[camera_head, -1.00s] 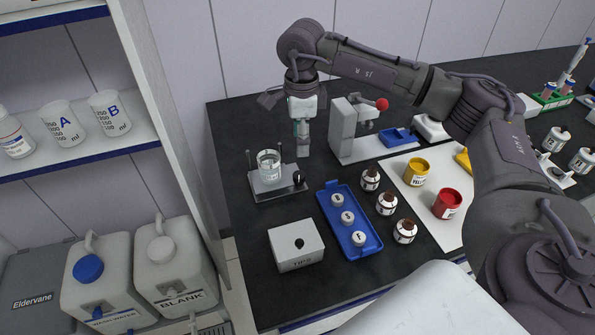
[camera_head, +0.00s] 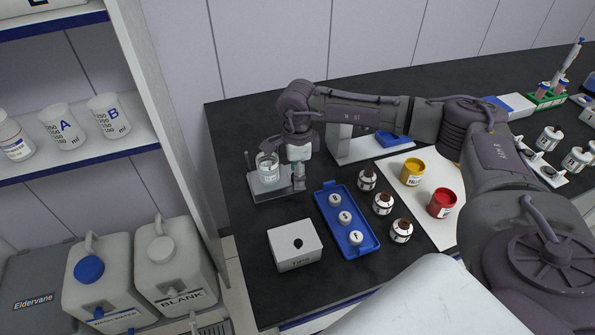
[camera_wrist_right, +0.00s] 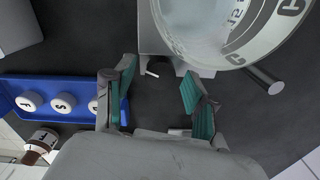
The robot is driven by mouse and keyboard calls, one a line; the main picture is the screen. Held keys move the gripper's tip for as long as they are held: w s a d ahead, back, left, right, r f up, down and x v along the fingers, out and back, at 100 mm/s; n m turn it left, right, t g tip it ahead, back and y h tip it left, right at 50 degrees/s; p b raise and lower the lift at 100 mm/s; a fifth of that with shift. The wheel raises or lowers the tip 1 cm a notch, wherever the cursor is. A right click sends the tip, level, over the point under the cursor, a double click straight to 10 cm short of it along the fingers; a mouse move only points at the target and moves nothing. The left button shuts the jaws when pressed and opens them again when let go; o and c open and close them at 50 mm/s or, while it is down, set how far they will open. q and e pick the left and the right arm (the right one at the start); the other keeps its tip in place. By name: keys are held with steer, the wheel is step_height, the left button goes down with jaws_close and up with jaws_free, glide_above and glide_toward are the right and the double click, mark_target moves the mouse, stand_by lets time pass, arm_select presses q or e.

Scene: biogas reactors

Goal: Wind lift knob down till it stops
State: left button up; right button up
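The small grey stand (camera_head: 268,194) sits at the left end of the black bench with a glass beaker (camera_head: 267,170) on it. In the right wrist view the beaker (camera_wrist_right: 215,30) looms at the top, over the stand's grey plate (camera_wrist_right: 150,38). My right gripper (camera_head: 299,183) is low at the right side of the stand, where the lift knob was visible earlier; the gripper now covers the knob in the head view. In the right wrist view the teal-padded fingers (camera_wrist_right: 160,97) are apart with a gap between them. My left gripper is not in view.
A blue tray (camera_head: 371,243) with white-capped pieces and several brown bottles (camera_head: 401,230) stand right of the stand. A white tips box (camera_head: 295,246) is in front. A white shelf unit (camera_head: 165,110) rises at left. Bare bench lies behind the stand.

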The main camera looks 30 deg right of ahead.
jaws_close()
steer(key=shift+f+n+b, duration=0.2)
steer(key=shift+n+b, duration=0.65)
steer(key=shift+n, duration=0.05)
steer(key=shift+r+n+b, duration=0.1)
steer(key=shift+n+b, duration=0.5)
steer(key=shift+n, duration=0.4)
steer(key=shift+r+n, duration=0.15)
steer(key=shift+n, duration=0.15)
steer(key=shift+o, duration=0.9)
jaws_free()
steer(key=shift+r, duration=0.1)
